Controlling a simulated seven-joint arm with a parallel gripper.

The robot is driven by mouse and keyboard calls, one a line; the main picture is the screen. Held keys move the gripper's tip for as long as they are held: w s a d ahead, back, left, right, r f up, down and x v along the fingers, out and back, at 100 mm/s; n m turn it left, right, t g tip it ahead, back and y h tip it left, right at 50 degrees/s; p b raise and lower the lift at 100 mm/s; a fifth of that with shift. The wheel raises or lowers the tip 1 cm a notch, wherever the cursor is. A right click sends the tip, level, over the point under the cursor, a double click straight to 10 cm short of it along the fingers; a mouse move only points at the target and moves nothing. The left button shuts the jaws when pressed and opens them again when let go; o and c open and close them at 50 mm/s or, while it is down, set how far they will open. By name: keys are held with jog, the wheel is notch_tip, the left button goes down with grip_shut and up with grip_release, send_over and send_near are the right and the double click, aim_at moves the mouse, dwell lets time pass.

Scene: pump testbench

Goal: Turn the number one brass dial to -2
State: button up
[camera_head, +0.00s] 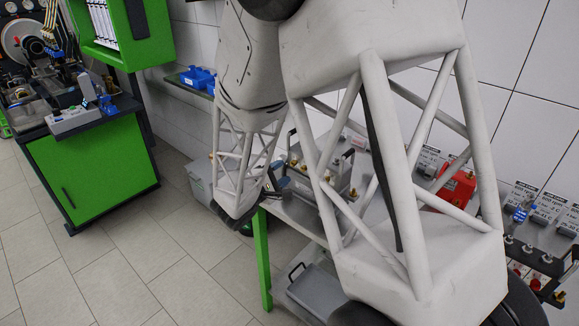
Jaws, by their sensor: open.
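A pump testbench with a grey top and green legs (264,258) stands in the middle and runs to the right, largely behind my arm. A metal unit with handles (340,170) sits on it, and small brass-coloured parts (353,192) show at its edge. More brass-coloured fittings (535,285) show at the lower right. I cannot tell which part is the number one brass dial, nor read any dial setting. My white lattice arm fills the centre.
A red box (457,188) and labelled pump parts with a blue-capped bottle (522,211) stand along the back right. A grey bin (201,180) is on the floor beside the bench. A green cabinet (92,165) stands left. The tiled floor (120,265) between is clear.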

aim_at(292, 164)
jog(key=shift+x, duration=2.3)
jog(key=shift+s, duration=0.1)
grip_shut()
